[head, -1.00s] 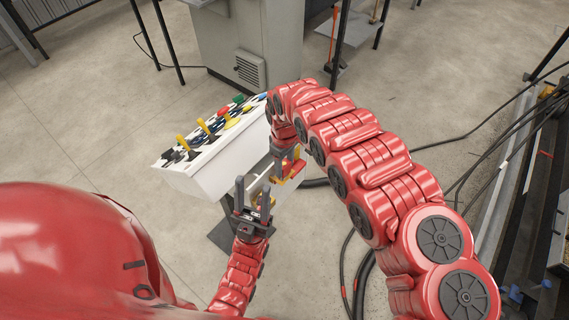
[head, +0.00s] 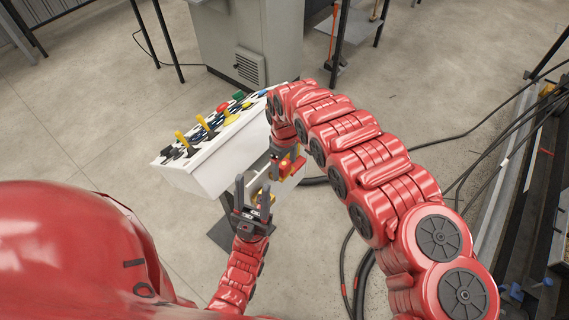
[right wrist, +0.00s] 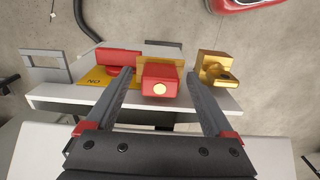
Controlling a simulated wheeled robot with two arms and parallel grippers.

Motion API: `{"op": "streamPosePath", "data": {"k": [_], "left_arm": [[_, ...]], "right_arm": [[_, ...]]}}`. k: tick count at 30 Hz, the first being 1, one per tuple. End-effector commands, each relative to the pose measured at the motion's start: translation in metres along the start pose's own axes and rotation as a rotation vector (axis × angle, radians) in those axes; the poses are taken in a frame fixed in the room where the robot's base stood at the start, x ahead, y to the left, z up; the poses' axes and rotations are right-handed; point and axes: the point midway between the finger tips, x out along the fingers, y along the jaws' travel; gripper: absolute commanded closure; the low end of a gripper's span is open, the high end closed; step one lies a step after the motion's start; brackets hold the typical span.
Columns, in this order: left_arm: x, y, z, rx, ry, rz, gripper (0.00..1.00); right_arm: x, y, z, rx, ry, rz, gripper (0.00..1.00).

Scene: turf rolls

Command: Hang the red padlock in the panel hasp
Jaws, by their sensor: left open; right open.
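The red padlock (right wrist: 160,82) is between the two fingers of my right gripper (right wrist: 163,84) in the right wrist view. Its end face with a pale round spot is towards the camera. The fingers are open, with gaps on both sides of it. Whether its shackle sits in the hasp is hidden. A brass-coloured part (right wrist: 216,70), perhaps another padlock, is just right of the right finger. In the head view my right gripper (head: 286,160) is at the panel's front face, partly covered by its own arm. My left gripper (head: 254,186) is open and empty, close in front.
The white control panel (head: 195,181) carries yellow levers and coloured buttons on top. A red switch handle (right wrist: 118,58) on a yellow plate (right wrist: 97,80) lies left of the padlock. A grey cabinet (head: 246,40) stands behind. Black cables (head: 470,150) cross the floor at right.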

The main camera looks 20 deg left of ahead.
Motion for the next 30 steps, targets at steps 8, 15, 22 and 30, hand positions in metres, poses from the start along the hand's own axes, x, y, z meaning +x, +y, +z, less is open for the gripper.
{"op": "streamPosePath", "data": {"k": [8, 15, 22, 30], "left_arm": [[-0.005, 0.0, 0.001, 0.0, 0.0, 0.0, 0.5], [-0.019, 0.001, 0.003, 0.0, 0.0, 0.0, 0.5], [-0.007, 0.0, 0.001, 0.0, 0.0, 0.0, 0.5], [-0.016, 0.001, 0.003, 0.0, 0.0, 0.0, 0.5]], "right_arm": [[-0.011, 0.001, -0.001, 0.0, 0.002, 0.001, 0.13], [-0.052, 0.002, 0.0, 0.0, 0.001, 0.005, 0.13], [-0.106, 0.003, -0.001, 0.001, 0.006, 0.004, 0.13], [-0.146, 0.001, 0.0, 0.0, 0.002, 0.001, 0.13]]}}
